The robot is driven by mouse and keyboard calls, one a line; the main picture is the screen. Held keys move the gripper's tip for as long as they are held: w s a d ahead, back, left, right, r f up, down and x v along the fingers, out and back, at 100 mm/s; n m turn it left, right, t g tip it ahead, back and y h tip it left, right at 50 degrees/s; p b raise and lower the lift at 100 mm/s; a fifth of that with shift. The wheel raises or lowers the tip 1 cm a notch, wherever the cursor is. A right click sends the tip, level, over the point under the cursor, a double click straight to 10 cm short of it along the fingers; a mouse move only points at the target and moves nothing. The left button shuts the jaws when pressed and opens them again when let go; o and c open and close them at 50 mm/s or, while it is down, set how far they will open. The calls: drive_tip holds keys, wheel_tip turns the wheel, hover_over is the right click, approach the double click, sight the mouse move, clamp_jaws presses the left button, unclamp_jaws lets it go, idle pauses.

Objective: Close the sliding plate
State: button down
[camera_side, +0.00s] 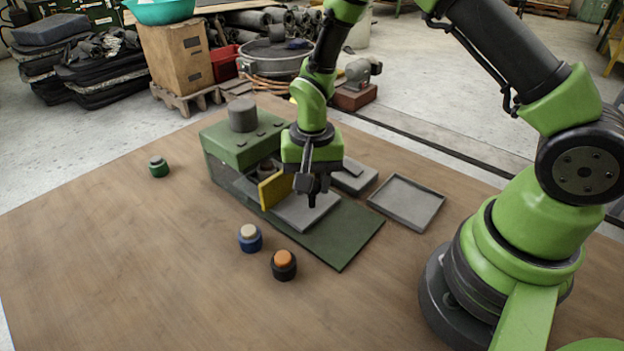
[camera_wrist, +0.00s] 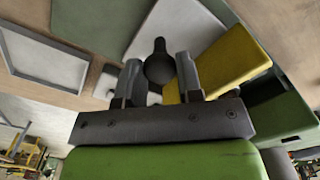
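A green machine (camera_side: 240,138) stands on the wooden table with a dark green base plate (camera_side: 345,238) in front. A grey sliding plate (camera_side: 292,214) lies on that base, standing out from the machine. A yellow plate (camera_side: 271,190) stands on edge at the machine's opening; it also shows in the wrist view (camera_wrist: 228,62). My gripper (camera_side: 311,186) is low over the grey plate, pointing down. In the wrist view a dark knob (camera_wrist: 158,68) sits between its two fingers (camera_wrist: 158,80). I cannot tell if the fingers press on it.
A grey tray (camera_side: 407,202) and a grey block (camera_side: 354,177) lie right of the machine. Buttons with blue (camera_side: 250,240), black (camera_side: 284,268) and green (camera_side: 159,169) bodies stand on the table.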

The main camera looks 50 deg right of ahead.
sight(294, 194)
drive_tip(key=shift+w, duration=2.4)
drive_tip(key=c, duration=0.8)
unclamp_jaws()
wheel_tip(294, 194, up, 10)
